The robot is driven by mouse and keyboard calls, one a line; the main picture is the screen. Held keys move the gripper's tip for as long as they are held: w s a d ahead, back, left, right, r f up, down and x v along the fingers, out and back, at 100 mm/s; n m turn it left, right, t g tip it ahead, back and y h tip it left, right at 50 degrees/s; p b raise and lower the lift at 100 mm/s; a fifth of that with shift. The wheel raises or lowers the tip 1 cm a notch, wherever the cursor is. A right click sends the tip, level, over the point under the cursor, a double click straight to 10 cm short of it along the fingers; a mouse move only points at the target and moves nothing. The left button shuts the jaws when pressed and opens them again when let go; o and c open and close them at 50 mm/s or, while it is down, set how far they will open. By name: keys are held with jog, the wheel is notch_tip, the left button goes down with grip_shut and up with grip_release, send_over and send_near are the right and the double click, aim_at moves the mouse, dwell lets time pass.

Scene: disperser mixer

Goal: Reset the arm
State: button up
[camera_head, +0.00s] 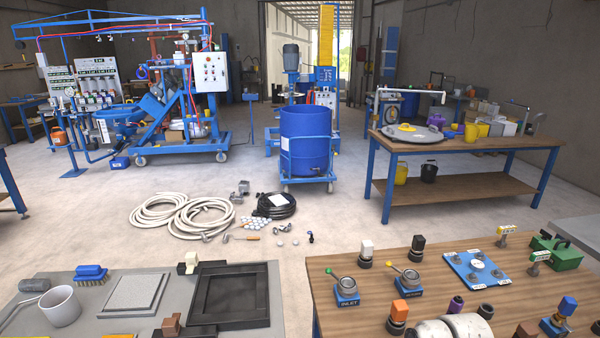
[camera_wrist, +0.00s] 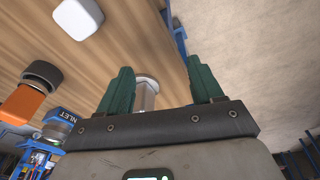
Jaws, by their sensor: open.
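My gripper (camera_wrist: 160,85) shows in the wrist view with two green fingers spread apart, so it is open. A pale cylindrical metal thing (camera_wrist: 147,92) shows between the fingers, beyond them; no contact with either finger is visible. In the wrist view the wooden bench top (camera_wrist: 150,40) lies at a tilt beyond the fingers. The bench also shows at the lower right of the head view (camera_head: 365,322).
The bench carries blue-based valves, one marked INLET (camera_head: 347,290), a blue plate (camera_head: 477,268) and a green box (camera_head: 556,252). A grey bench (camera_head: 30,310) with a black tray (camera_head: 228,322) stands left. A blue drum (camera_head: 305,140) and coiled hoses (camera_head: 205,217) occupy the floor beyond.

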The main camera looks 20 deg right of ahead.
jog(key=s+a+f+m, duration=0.3)
jog(key=s+a+m, duration=0.3)
jog(key=s+a, duration=0.3)
jog(key=s+r+m+h, duration=0.1)
jog(key=s+r+m, duration=0.1)
jog(key=s+m, duration=0.4)
jog(key=s, duration=0.4)
jog(key=shift+a+m, duration=0.2)
jog(key=shift+m, duration=0.1)
